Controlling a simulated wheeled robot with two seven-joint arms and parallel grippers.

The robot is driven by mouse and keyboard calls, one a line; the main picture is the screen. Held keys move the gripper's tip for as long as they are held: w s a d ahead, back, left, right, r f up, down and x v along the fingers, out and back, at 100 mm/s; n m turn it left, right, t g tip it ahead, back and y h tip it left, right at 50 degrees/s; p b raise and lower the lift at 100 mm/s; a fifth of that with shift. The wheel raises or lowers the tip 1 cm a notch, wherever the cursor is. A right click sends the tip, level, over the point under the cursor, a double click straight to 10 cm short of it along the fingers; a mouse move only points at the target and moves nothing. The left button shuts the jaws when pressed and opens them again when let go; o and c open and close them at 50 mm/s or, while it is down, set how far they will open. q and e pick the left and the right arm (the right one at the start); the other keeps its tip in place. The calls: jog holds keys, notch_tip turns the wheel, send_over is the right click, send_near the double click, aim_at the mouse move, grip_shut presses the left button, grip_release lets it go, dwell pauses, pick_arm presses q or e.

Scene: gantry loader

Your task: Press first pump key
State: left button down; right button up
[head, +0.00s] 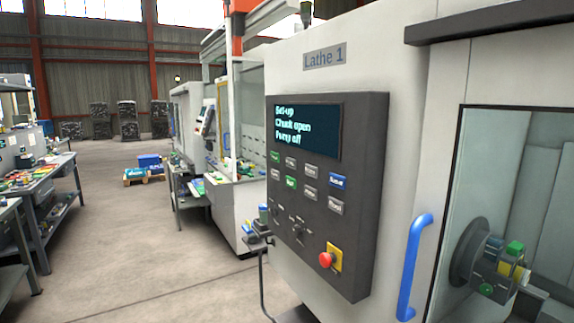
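The dark control panel (328,250) of the machine marked Lathe 1 faces me near the middle of the head view. Its screen (307,131) reads Set-up, Chuck open, Pump off. Below the screen are two rows of small keys: a blue key (338,181) ends the upper row, a grey key (335,207) ends the lower row, and a green key (291,182) is in the lower row. The labels are too small to read surely, so I cannot tell which is the first pump key. Neither of my grippers is in view.
A red emergency stop button (326,260) on a yellow plate sits low on the panel. A blue door handle (412,268) sticks out right of it, beside a window showing the chuck (470,252).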

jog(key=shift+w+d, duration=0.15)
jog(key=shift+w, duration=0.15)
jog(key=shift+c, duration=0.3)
